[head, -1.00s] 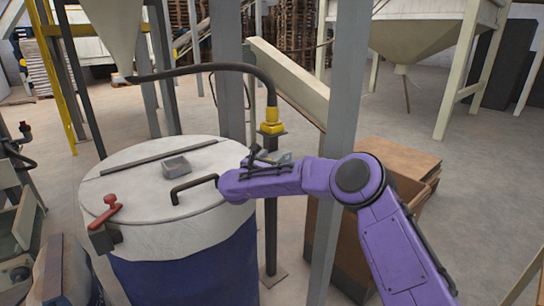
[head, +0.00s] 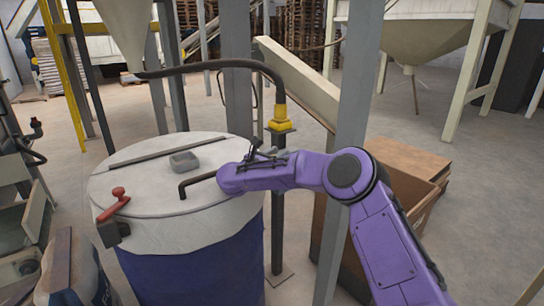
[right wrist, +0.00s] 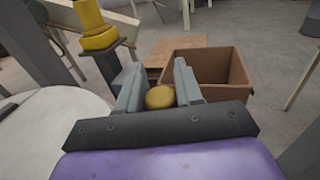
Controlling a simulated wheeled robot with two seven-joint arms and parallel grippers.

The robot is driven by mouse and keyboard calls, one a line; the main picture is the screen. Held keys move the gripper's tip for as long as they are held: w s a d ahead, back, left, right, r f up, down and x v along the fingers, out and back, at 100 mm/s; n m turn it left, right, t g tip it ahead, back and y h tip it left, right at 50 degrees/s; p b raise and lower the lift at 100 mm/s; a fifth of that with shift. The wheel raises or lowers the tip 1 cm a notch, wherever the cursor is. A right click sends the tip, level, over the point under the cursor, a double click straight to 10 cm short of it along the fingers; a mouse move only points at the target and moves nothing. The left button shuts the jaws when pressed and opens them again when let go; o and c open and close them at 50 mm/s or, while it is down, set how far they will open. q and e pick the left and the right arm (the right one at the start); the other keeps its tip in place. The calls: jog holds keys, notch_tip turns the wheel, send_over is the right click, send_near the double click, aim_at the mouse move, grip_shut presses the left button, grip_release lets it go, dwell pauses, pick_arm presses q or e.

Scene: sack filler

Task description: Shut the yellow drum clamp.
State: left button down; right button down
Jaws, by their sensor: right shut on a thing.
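A white-lidded blue drum (head: 185,225) stands at the left of the head view. My right gripper (head: 264,153) is at the far right edge of its lid, partly hidden by my purple wrist. In the right wrist view, my right gripper (right wrist: 159,88) is shut on a rounded yellow knob (right wrist: 160,97), which looks like the handle of the yellow clamp. The rest of that clamp is hidden, so its angle cannot be told. A red-handled clamp (head: 118,198) sits at the lid's left front edge. My left gripper is not in view.
A black bent handle (head: 195,183) and a small grey block (head: 184,161) are on the lid. A post with a yellow hose fitting (head: 280,119) stands close behind my gripper. A grey upright (head: 349,110) and an open brown box (head: 425,205) are to the right.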

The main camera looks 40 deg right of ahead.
jog(key=c, duration=0.8)
grip_release()
jog(key=shift+s+a, duration=0.1)
jog(key=shift+a, duration=0.35)
jog(key=b+v, duration=0.2)
jog(key=v, duration=0.7)
jog(key=shift+a, duration=0.3)
jog(key=shift+s+r, duration=0.1)
jog(key=shift+s, duration=0.1)
